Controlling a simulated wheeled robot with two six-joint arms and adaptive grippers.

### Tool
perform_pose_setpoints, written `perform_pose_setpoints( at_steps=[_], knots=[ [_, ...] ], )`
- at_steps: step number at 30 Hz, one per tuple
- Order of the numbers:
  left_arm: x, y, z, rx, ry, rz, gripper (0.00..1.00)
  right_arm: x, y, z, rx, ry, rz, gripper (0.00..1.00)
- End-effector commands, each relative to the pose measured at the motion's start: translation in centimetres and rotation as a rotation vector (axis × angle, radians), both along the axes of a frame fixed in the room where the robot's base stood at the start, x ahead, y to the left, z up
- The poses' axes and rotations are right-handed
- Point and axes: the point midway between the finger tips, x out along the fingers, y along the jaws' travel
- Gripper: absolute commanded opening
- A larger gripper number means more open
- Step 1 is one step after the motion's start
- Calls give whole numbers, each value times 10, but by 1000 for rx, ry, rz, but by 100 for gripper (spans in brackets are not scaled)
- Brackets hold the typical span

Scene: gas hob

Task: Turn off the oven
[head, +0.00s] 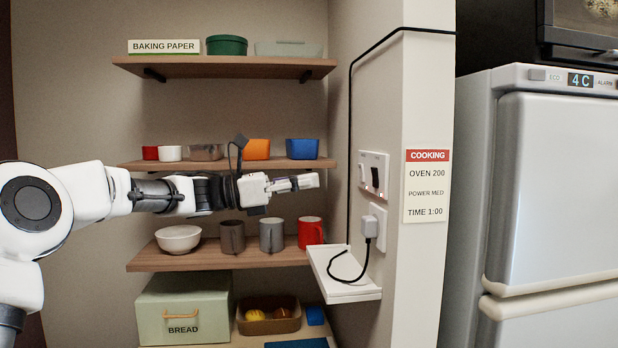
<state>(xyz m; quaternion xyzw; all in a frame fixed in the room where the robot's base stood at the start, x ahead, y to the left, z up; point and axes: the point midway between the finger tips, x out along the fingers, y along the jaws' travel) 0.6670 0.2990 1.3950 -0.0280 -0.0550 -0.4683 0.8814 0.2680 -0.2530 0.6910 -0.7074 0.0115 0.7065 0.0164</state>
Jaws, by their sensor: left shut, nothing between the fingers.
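My left gripper (309,181) reaches in from the left and points right, in front of the shelves. Its fingers are shut and empty. In the picture its tip is left of a white wall switch plate (373,174), with a visible gap between them. The plate has a dark switch with a small red mark; I cannot tell its position. A black appliance (585,22), perhaps an oven or microwave, stands on the fridge and is cut off by the frame. A cooking sign (427,186) reads "OVEN 200". My right gripper is not in view.
Below the switch plate, a plug (370,227) sits in a socket, its black cord resting on a small white shelf (345,289). Another black cable runs down the wall. Wooden shelves (222,66) hold cups and bowls behind my arm. A fridge (560,180) stands right.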

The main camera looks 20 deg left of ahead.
Motion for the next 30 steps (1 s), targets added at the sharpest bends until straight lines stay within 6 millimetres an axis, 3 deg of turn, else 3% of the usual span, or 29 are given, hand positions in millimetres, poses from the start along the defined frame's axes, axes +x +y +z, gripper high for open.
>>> perform_pose_setpoints(
  at_steps=[12, 17, 30],
  knots=[
    [49, -74, 15, 2, 2, -1, 0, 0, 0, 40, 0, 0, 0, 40],
    [58, -86, 14, 0, 1, 0, 0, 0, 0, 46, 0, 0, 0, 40],
    [60, -95, 13, 11, 7, -1, 0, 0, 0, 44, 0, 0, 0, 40]
  ],
)
